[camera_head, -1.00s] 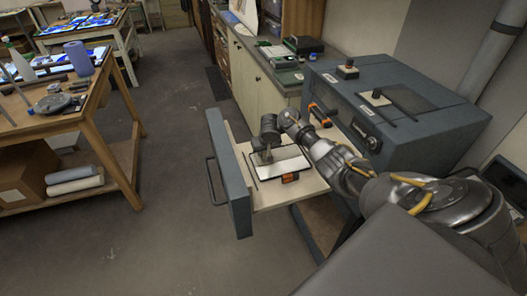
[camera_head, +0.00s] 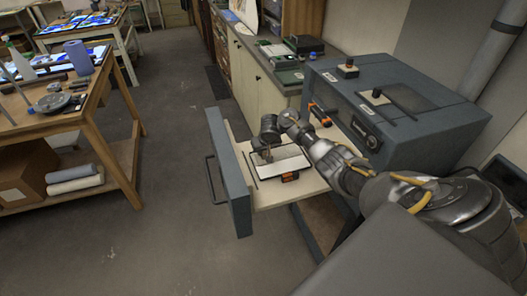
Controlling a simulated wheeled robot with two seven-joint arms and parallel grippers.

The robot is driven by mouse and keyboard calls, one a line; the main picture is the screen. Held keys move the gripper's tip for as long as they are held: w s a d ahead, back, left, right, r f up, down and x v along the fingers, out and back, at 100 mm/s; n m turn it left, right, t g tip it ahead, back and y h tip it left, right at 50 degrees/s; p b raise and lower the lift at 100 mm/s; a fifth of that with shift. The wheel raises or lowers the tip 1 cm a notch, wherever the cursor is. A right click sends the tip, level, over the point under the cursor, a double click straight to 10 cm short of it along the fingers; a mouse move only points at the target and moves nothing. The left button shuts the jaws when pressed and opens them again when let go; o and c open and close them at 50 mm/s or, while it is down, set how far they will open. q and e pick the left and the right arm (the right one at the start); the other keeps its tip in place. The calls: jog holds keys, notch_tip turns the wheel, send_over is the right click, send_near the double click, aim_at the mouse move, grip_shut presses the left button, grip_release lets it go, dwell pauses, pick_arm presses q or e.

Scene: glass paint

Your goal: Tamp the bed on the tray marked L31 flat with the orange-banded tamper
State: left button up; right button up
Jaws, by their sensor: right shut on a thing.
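A dark-rimmed tray (camera_head: 254,171) with a pale bed (camera_head: 284,164) lies on the pulled-out drawer board. No L31 mark can be read on it. My right gripper (camera_head: 265,152) is over the tray's left back part, pointing down. It is shut on a small tool, taken to be the tamper, which is mostly hidden by the gripper; no orange band can be made out on it. I cannot tell whether the tool touches the bed. The bed looks greyer near the gripper. My left gripper is not in view.
The open drawer has a blue-grey front (camera_head: 231,175) with a dark handle. An orange-and-black piece (camera_head: 290,177) sits at the tray's front edge. The blue-grey kiln (camera_head: 400,110) stands close behind my right arm. A wooden workbench (camera_head: 80,115) is at left, with clear floor between.

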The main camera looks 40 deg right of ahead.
dwell(0.9)
jog(key=shift+p, duration=0.3)
notch_tip(320, 180, up, 2)
jog(key=p, duration=0.2)
jog(key=shift+r+p, duration=0.15)
jog(key=shift+p, duration=0.15)
jog(key=shift+s+d, duration=0.2)
jog(key=shift+d, duration=0.35)
jog(key=shift+s+d+p, duration=0.1)
jog(key=shift+s+d, duration=0.15)
jog(key=shift+d, duration=0.55)
jog(key=shift+s+d+p, duration=0.15)
jog(key=shift+s+d, duration=0.15)
jog(key=shift+d, duration=0.5)
jog(key=shift+s+d+p, duration=0.1)
jog(key=shift+s+d, duration=0.15)
jog(key=shift+d, duration=0.55)
